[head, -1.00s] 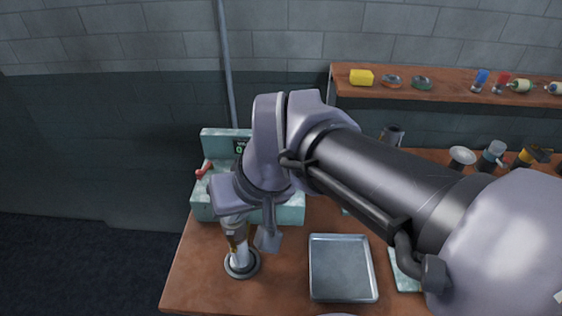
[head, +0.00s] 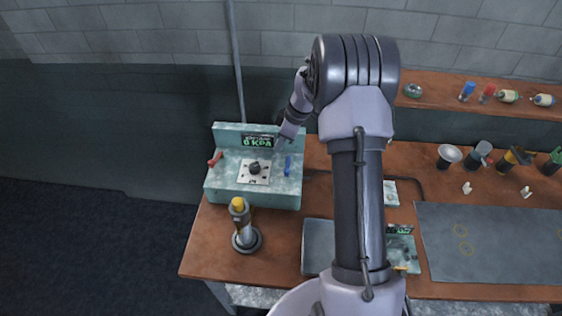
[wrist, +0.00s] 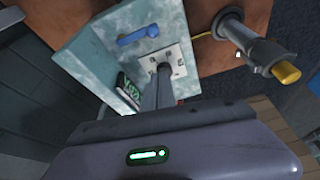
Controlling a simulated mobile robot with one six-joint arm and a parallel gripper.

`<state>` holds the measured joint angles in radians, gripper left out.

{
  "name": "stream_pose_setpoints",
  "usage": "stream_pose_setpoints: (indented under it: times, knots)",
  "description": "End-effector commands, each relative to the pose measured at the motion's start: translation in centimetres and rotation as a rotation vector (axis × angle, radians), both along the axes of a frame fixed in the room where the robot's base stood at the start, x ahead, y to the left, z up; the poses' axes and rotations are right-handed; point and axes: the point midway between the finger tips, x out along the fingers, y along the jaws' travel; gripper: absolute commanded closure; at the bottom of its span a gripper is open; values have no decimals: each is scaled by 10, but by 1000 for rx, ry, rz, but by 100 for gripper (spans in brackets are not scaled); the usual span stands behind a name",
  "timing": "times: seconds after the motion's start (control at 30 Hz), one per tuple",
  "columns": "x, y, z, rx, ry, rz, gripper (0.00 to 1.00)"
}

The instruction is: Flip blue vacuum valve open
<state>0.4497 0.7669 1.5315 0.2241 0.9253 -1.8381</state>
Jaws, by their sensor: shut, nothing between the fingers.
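The blue valve lever (head: 288,166) is on the right side of the top of a pale teal pump box (head: 225,188). In the wrist view the blue lever (wrist: 138,35) lies along the box top, with a round pivot at one end. My gripper (head: 282,143) is above the back right of the box, close to the blue lever in the head view. In the wrist view its fingers (wrist: 163,70) are together and empty, and overlap the white plate (wrist: 175,58). They look apart from the lever. The fingers hide part of the plate and its knob.
The box also has a red lever (head: 215,159), a black knob (head: 255,168) and a display (head: 258,142) reading 0 KPA. A torch-like tool (head: 241,230) stands in front of it. A grey tray (head: 317,245) lies right of that, partly behind my arm.

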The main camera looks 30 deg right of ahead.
Motion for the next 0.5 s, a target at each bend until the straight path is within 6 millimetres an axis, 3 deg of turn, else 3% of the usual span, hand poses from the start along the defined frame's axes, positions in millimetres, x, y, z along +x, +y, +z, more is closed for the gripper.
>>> stream_pose_setpoints:
  times: [0.17,0.5]
  knots:
    - [4,5,-19,1,3,1,100]
    - [21,24,-89,1,3,1,100]
